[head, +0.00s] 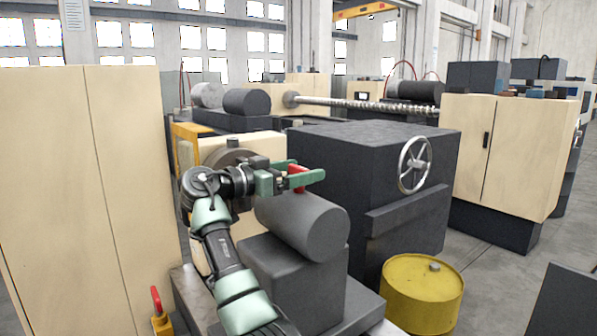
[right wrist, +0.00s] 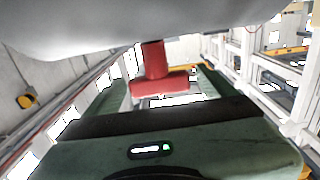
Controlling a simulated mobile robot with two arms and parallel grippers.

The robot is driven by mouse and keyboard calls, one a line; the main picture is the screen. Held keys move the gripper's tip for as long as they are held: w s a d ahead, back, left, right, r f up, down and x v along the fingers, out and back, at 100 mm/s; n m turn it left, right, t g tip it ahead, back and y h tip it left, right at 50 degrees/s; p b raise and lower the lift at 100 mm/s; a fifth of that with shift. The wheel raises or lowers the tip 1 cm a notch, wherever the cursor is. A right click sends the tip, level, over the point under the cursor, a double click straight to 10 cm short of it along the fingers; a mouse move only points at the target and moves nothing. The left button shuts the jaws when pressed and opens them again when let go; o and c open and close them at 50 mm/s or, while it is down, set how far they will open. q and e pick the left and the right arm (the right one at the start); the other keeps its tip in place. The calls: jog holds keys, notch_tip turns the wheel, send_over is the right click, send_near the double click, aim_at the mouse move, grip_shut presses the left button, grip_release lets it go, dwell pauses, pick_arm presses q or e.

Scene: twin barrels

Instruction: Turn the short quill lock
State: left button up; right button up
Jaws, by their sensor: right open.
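A short red T-shaped handle, which looks like the quill lock (head: 297,180), stands on top of a grey cylindrical housing (head: 325,232). My right gripper (head: 302,171) is at this handle, its green fingers open to either side of it. In the right wrist view the red handle (right wrist: 154,72) shows between the two spread fingers, with a grey rounded surface above it in the picture. I cannot tell whether either finger touches the handle. The lower part of the handle is partly hidden by a finger in the head view. My left gripper is not in view.
Another red lever (head: 156,299) on a yellow block stands at the lower left. A dark grey machine block with a handwheel (head: 414,164) stands to the right. A yellow barrel (head: 421,293) is on the floor, lower right. A tall beige cabinet (head: 75,190) fills the left.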

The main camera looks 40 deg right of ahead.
jog(key=w+a+b, duration=0.1)
jog(key=a+b, duration=0.1)
jog(key=a, duration=0.5)
jog(key=shift+a, duration=0.4)
